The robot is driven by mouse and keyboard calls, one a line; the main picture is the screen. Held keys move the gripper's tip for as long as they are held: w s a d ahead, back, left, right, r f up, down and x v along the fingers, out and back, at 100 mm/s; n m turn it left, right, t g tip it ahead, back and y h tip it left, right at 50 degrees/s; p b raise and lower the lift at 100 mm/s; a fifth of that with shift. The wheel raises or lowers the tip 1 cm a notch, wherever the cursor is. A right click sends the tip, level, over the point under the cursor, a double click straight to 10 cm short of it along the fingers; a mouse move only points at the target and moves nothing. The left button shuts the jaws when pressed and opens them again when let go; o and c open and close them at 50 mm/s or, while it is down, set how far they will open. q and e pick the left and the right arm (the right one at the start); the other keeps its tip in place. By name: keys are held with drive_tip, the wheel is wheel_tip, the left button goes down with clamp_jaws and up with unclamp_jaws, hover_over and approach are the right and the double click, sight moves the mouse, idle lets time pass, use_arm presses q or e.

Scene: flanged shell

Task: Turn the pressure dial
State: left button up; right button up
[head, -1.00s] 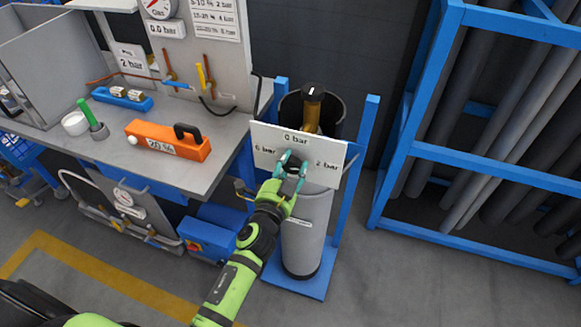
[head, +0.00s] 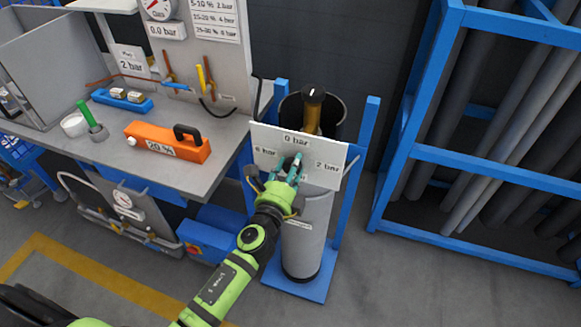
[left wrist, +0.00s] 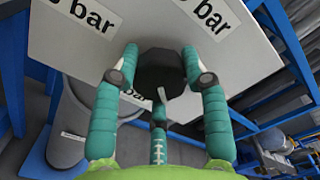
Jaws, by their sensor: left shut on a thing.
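The pressure dial is a dark round knob (left wrist: 160,72) on a white panel (head: 327,181). The panel reads 0 bar at the top, 6 bar at the left and 2 bar at the right. My left gripper (head: 291,166) has its teal fingers around the dial, and they largely hide it in the head view. In the left wrist view, the fingers of the left gripper (left wrist: 160,75) stand at both sides of the knob, shut on it. I cannot tell which label the dial points to. My right gripper is not in view.
A grey cylinder (head: 307,237) stands in a blue frame (head: 362,140) behind the panel. A grey workbench (head: 190,172) at left holds an orange box (head: 167,149) marked 20 %. A gauge board (head: 201,57) reads 0.0 bar. A blue pipe rack (head: 480,170) stands at right.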

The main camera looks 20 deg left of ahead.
use_arm(q)
drive_tip(key=m, duration=0.5)
drive_tip(key=shift+d+r+m+p, duration=0.1)
drive_tip(key=shift+d+m+p, duration=0.1)
drive_tip(key=shift+m+p, duration=0.2)
drive_tip(key=m, duration=0.2)
drive_tip(key=m+p, duration=0.1)
drive_tip(key=shift+f+m, duration=0.2)
drive_tip(key=shift+m, duration=0.2)
drive_tip(key=shift+s+f+m, duration=0.1)
drive_tip(key=shift+f+m, duration=0.1)
drive_tip(key=shift+m, duration=0.1)
drive_tip(key=o, duration=1.1)
drive_tip(key=shift+o, duration=0.3)
drive_tip(key=shift+a+r, duration=0.1)
